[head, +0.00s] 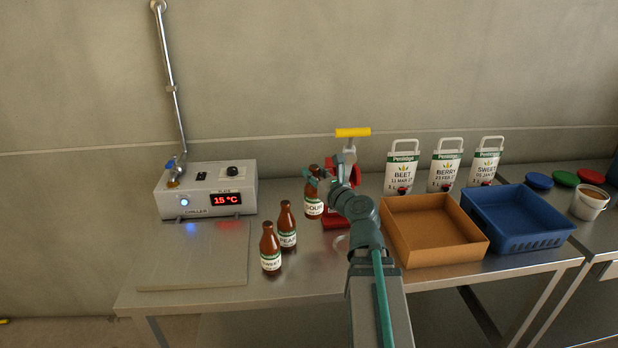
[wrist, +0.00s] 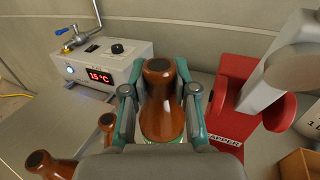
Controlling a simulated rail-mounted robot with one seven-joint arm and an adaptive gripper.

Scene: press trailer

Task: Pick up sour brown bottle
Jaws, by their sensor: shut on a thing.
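The sour brown bottle (head: 313,207) stands upright in the head view, with a label reading SOUR. My gripper (head: 322,180) is at its upper part, and my wrist and arm hide some of the space to its right. In the wrist view the bottle (wrist: 160,100) is between the two green-grey fingers of my gripper (wrist: 161,112), which are shut on it. Whether its base touches the table is hard to tell. Two other brown bottles stand to the left: the PEAR bottle (head: 287,228) and the SWEET bottle (head: 270,250).
A red capper (wrist: 232,100) with a yellow handle (head: 353,132) stands close to the right. The chiller box (head: 206,191) and its plate (head: 193,255) are at the left. A cardboard box (head: 432,258) and a blue crate (head: 515,240) are at the right, with several white pouches behind.

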